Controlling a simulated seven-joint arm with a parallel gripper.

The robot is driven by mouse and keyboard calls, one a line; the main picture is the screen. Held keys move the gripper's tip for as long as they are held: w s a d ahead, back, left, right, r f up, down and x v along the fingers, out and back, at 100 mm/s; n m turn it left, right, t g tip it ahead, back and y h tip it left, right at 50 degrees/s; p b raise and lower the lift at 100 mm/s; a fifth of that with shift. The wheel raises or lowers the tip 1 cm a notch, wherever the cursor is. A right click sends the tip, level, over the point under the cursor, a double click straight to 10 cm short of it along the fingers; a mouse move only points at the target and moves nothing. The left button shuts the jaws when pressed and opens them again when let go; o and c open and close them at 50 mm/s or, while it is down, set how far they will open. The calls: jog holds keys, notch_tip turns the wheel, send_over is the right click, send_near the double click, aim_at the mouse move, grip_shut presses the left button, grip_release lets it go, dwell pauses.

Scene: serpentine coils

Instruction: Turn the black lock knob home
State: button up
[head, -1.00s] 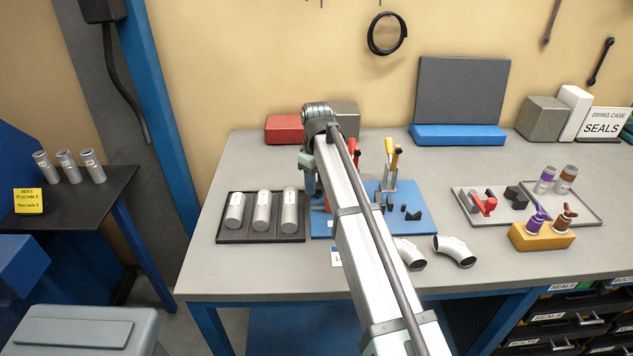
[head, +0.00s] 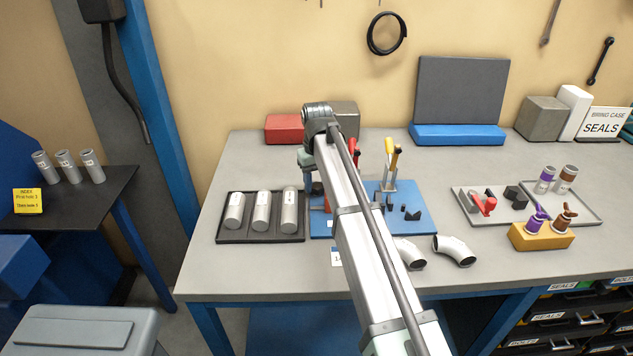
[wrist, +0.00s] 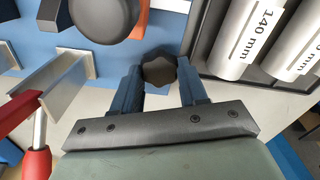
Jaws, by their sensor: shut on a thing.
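In the wrist view the black lock knob (wrist: 160,70), dark with a lobed rim, sits between the tips of my gripper (wrist: 160,82). The two blue-grey fingers are shut on it, one on each side. What lies beneath the knob is hidden. In the head view my gripper (head: 314,184) is low over the left part of the blue board (head: 430,228), mostly hidden by my own arm. I cannot make out the knob clearly in that view.
A large dark round part (wrist: 103,15) and an orange piece (wrist: 140,24) are close beyond the knob. A grey metal channel (wrist: 62,88) and a red-handled tool (wrist: 36,162) lie left. A black tray (head: 262,239) with silver cylinders is beside the board.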

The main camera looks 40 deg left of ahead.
aim_at(317, 185)
jog(key=shift+r, duration=0.1)
jog(key=o, duration=1.1)
notch_tip(317, 185, up, 14)
jog(key=shift+f, duration=0.1)
jog(key=shift+w, duration=0.1)
dwell(0.6)
